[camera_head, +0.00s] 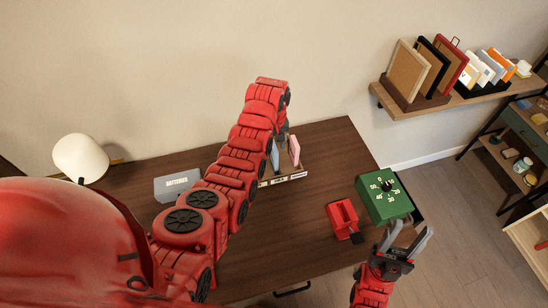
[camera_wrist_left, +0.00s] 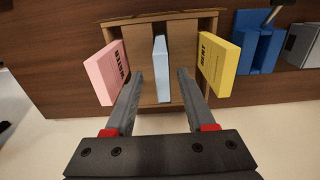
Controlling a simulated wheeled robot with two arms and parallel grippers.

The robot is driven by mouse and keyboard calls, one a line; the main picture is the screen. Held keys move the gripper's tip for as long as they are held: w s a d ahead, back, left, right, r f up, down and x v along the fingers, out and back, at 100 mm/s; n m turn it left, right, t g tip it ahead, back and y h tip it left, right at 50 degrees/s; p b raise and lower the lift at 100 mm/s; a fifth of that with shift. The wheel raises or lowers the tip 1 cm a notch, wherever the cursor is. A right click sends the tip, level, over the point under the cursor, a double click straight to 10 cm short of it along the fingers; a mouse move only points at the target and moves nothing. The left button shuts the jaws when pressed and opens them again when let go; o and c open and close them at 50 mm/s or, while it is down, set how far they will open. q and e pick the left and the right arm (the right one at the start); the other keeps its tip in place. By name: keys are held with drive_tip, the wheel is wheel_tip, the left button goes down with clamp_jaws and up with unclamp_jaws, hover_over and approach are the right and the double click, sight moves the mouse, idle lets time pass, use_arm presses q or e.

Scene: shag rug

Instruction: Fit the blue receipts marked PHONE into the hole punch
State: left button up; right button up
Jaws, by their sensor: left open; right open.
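The blue receipts (camera_head: 275,157) stand upright in the middle slot of a wooden sorter (camera_head: 291,176). In the left wrist view they show as a pale blue block (camera_wrist_left: 161,58), edge-on, with no label readable. My left gripper (camera_wrist_left: 160,80) is open, with one finger on each side of the blue block and visible gaps; in the head view my left arm partly hides it. The red hole punch (camera_head: 341,217) lies on the desk, right of the sorter. My right gripper (camera_head: 408,240) is open and empty near the desk's right edge.
Pink receipts (camera_wrist_left: 106,73) and yellow receipts (camera_wrist_left: 218,64) marked RENT flank the blue ones closely. A grey BATTERIES box (camera_head: 175,187) and a white lamp (camera_head: 80,158) are at left. The desk between sorter and punch is clear.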

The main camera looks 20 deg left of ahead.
use_arm(q)
drive_tip(key=shift+s+f+p, duration=0.15)
drive_tip(key=shift+f+p, duration=0.1)
drive_tip(key=shift+p, duration=0.1)
wheel_tip(320, 180, down, 3)
drive_tip(key=shift+f+p, duration=0.1)
drive_tip(key=shift+p, duration=0.6)
drive_tip(key=shift+f, duration=0.75)
drive_tip(key=shift+c, duration=0.3)
clamp_jaws()
